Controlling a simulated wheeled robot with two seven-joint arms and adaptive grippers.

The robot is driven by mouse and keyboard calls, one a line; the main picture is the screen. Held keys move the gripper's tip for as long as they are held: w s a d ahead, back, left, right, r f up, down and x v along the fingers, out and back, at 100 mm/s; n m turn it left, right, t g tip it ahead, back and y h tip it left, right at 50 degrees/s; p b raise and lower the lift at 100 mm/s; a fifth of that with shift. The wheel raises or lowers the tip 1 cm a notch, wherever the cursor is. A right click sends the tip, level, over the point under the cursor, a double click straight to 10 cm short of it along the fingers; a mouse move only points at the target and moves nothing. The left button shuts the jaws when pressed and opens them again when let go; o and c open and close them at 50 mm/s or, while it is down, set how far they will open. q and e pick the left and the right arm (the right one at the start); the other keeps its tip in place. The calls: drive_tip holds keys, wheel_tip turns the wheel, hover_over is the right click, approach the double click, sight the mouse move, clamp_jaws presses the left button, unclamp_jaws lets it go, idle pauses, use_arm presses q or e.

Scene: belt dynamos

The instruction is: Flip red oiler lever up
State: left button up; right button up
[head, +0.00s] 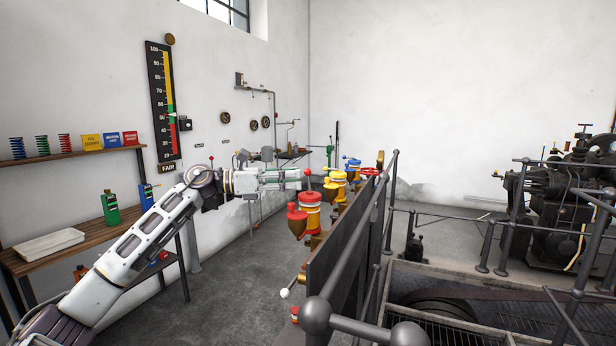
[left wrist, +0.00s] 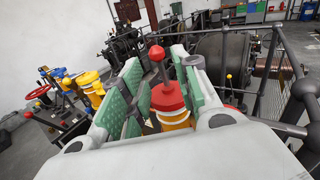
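The red oiler (head: 310,198) has a red cap over a yellow band and stands on the dark panel's near end. Its lever, a thin stem with a red ball (head: 307,173), stands roughly upright above the cap. My left gripper (head: 298,179) reaches in from the left, level with the ball. In the left wrist view, the green-padded fingers of the left gripper (left wrist: 156,66) are apart, with the red ball (left wrist: 157,53) and red cap (left wrist: 170,97) showing between them. I cannot tell whether a finger touches the lever. My right gripper is not in view.
Yellow oilers (head: 337,178) and a blue oiler (head: 353,164) stand farther along the panel (head: 338,248), by a red handwheel (head: 369,171). Grey railings (head: 388,210) run along its right. Floor between is clear.

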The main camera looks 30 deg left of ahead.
sight(308, 176)
use_arm(q)
drive_tip(key=x, duration=0.2)
drive_tip(key=shift+w+d+r+p, duration=0.1)
drive_tip(key=shift+w+d+p, duration=0.15)
drive_tip(key=shift+d+p, duration=0.05)
drive_tip(key=shift+x, duration=1.05)
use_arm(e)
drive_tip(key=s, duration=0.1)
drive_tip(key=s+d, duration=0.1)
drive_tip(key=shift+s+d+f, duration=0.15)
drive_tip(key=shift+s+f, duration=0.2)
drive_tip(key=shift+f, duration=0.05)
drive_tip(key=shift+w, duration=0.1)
use_arm(q)
clamp_jaws()
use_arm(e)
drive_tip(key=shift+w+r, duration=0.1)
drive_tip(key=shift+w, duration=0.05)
